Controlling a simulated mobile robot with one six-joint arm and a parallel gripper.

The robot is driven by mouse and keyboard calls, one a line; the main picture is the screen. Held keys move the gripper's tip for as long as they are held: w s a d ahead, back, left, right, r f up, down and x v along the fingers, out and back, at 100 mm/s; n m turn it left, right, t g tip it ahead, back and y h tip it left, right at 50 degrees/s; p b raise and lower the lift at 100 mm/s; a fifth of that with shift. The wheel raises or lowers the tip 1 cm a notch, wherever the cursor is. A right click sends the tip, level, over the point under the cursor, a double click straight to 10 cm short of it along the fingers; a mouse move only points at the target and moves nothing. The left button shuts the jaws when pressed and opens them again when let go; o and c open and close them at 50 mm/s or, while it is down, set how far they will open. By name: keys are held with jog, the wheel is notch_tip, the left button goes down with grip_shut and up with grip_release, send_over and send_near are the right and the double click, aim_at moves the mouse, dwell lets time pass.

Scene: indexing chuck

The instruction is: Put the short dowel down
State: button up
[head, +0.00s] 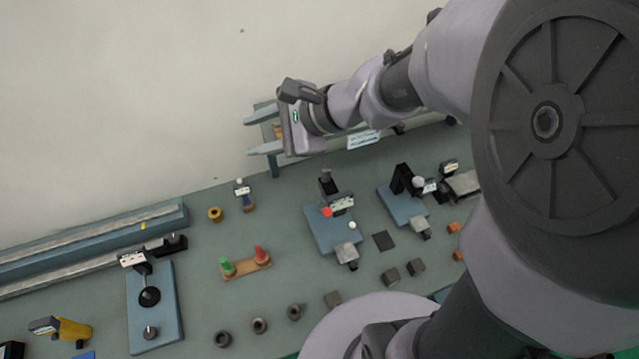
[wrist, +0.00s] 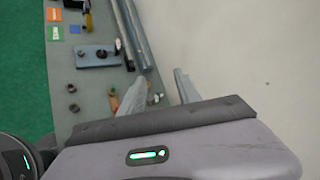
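My gripper (head: 248,136) is at the upper middle of the head view, beside the pale wall and above the back of the bench. Its two grey fingers are spread wide apart, and they also show open in the wrist view (wrist: 160,84). I see no dowel gripped between the fingertips. A small brown patch (head: 277,131) shows near the palm; I cannot tell whether it is a dowel or something on the rack behind. No other thing can be surely told as the short dowel. A wooden board (head: 246,269) holds a green peg (head: 227,267) and a red peg (head: 261,256) upright.
The green bench (head: 205,300) carries a blue rail (head: 90,240), a blue plate with a black knob (head: 149,296), a yellow ring (head: 214,214), blue fixtures (head: 322,240) and several dark blocks. Bare bench lies around the peg board.

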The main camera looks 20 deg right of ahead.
jog(key=s+a+r+n+g+h, duration=0.25)
jog(key=s+n, duration=0.35)
jog(key=s, duration=0.5)
jog(key=s+d+f+n+t+h, duration=0.1)
jog(key=s+d+n+h, duration=0.3)
jog(key=s+d+n, duration=0.4)
notch_tip(320, 180, down, 33)
jog(key=a+m+b, duration=0.1)
jog(key=a+b, duration=0.1)
jog(key=b, duration=3.1)
jog(key=shift+s, duration=0.25)
jog(key=shift+f, duration=0.1)
